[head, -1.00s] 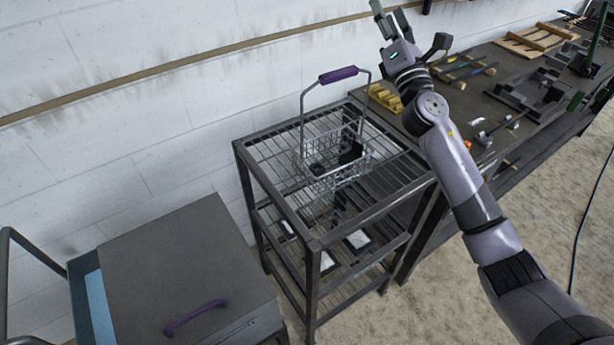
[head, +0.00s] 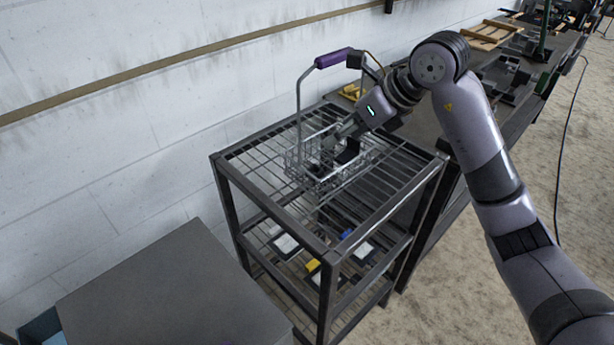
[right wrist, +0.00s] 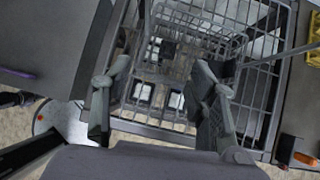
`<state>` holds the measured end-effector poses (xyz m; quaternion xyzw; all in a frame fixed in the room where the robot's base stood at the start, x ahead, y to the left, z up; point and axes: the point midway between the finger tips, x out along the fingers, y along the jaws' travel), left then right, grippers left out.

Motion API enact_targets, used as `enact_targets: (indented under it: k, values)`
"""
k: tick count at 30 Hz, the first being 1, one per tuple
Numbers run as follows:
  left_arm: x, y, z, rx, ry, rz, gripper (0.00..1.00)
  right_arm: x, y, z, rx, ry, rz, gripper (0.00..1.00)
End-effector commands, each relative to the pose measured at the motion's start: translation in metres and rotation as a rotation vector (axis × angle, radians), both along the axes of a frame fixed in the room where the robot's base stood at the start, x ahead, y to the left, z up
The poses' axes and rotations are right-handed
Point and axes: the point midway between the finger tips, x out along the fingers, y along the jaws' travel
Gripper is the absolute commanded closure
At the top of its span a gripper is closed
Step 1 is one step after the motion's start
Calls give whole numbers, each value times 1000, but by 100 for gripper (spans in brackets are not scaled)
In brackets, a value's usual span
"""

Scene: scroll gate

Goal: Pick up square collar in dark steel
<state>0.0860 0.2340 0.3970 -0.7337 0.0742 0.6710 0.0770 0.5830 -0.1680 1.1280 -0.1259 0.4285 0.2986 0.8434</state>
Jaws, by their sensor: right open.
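A wire basket (head: 296,168) with a raised purple handle (head: 333,58) stands on the top of a wire rack. A dark piece (head: 348,151) shows inside it in the head view; I cannot tell for certain whether it is the square collar. My right gripper (head: 343,136) reaches over the basket from the right, fingers pointing down into it and partly hiding the inside. In the right wrist view its two fingers (right wrist: 160,78) are spread with nothing between them, above wire mesh. My left gripper is not in view.
The dark rack (head: 232,190) has lower shelves holding white and dark pieces and a yellow block (head: 312,265). A dark-topped cabinet (head: 170,295) stands at the lower left. A workbench with trays (head: 500,75) runs along the right. The wall is close behind the rack.

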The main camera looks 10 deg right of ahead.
Motion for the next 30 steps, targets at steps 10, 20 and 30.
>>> enact_targets:
  k: [10,20,30]
  values:
    - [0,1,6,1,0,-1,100,9,-13,-30,-79,46,-74,47]
    - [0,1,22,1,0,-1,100,40,8,-88,-79,43,-72,47]
    - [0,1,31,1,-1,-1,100,53,19,-113,-77,42,-72,47]
